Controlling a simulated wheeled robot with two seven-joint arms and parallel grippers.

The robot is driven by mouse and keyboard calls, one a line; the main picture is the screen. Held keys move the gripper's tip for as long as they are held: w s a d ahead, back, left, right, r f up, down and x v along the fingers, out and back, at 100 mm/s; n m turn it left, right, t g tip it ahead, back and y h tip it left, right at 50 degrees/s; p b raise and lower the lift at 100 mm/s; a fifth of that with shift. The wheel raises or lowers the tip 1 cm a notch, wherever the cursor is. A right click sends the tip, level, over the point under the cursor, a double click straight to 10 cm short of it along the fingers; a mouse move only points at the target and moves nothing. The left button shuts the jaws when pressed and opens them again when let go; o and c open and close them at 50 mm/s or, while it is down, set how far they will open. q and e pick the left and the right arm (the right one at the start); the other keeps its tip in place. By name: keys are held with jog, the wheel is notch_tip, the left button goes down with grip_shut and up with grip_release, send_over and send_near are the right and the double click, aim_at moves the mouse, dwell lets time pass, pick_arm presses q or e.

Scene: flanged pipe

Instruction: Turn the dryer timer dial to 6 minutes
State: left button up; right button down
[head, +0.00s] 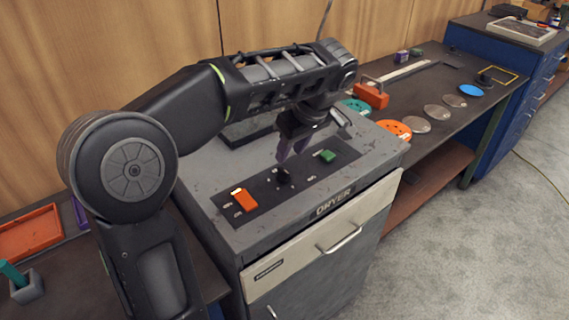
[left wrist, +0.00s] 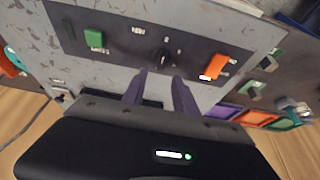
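The black dryer timer dial (head: 284,176) sits in the middle of the dark control panel on the grey dryer's top. In the left wrist view the dial (left wrist: 164,58) has small pale marks around it, too blurred to read, so I cannot tell its setting. My left gripper (head: 293,150) points down at the panel, its purple fingers just behind the dial. In the left wrist view the fingers of the left gripper (left wrist: 160,78) are spread apart with nothing between them, and the dial lies just beyond their tips. Contact does not show. My right gripper is in neither view.
An orange switch (head: 244,199) and a green switch (head: 326,156) flank the dial on the panel. A wooden wall (head: 275,25) stands behind. The side bench holds an orange toolbox (head: 371,94) and several discs. The dryer's drawer front (head: 325,242) has a handle.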

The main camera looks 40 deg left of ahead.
aim_at(282, 168)
pick_arm(q)
jog(key=p+x, duration=0.1)
jog(key=x, duration=0.6)
jog(key=shift+a+f, duration=0.1)
jog(key=shift+f, duration=0.05)
grip_shut()
dwell(0.4)
